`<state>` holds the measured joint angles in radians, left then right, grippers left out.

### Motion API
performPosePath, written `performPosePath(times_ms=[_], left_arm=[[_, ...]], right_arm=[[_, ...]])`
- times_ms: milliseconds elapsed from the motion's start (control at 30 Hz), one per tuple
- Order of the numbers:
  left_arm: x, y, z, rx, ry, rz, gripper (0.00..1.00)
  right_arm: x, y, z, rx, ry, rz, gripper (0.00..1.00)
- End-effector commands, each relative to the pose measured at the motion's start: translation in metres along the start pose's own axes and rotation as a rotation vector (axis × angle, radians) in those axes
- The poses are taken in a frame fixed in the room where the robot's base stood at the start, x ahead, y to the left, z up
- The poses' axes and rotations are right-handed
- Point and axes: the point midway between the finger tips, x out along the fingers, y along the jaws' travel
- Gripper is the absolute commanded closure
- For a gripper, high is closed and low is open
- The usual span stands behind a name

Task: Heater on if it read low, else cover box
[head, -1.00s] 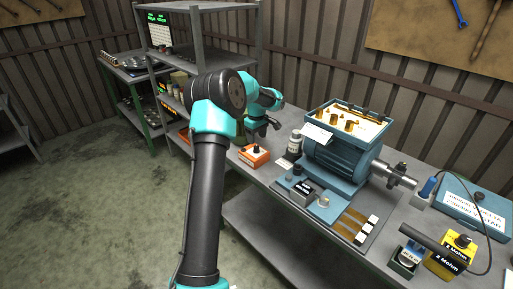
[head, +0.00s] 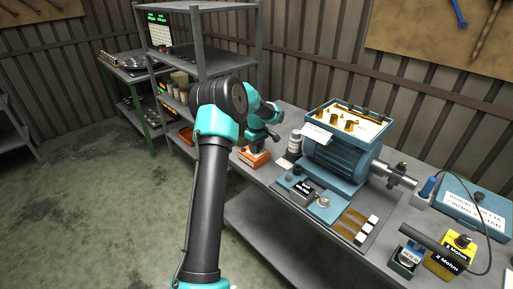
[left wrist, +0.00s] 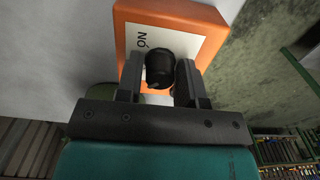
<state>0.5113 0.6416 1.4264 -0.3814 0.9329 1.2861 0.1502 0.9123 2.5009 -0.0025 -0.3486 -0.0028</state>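An orange heater box (head: 248,160) with a black knob stands on the bench left of the blue motor (head: 335,158). My left gripper (head: 262,143) is down at this box. In the left wrist view its two fingers (left wrist: 161,80) flank the black knob (left wrist: 159,66); whether they press on it is unclear. My right gripper is not in view.
A lettered blue case (head: 471,208) lies at the right. A yellow box (head: 448,262) marked 1 Mohm and 2 Mohm stands near the front edge. A white bottle (head: 294,145) stands between heater and motor. A shelf screen (head: 158,30) shows small green, unreadable digits.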

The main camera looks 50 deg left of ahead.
Motion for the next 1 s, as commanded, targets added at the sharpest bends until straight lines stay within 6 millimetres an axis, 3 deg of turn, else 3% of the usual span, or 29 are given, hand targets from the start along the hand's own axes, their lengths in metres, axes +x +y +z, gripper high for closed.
performPosePath(times_ms=[267, 667, 1000], left_arm=[[-0.0002, 0.0000, 0.0000, 0.000, 0.000, 0.000, 0.91], [-0.0003, 0.0001, 0.0000, 0.053, 0.000, 0.000, 0.91], [-0.0004, 0.0001, 0.0000, 0.259, 0.000, 0.000, 0.91]], right_arm=[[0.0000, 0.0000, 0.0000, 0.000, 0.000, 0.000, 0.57], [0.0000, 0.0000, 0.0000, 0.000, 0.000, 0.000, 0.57], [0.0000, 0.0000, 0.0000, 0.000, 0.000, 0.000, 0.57]])
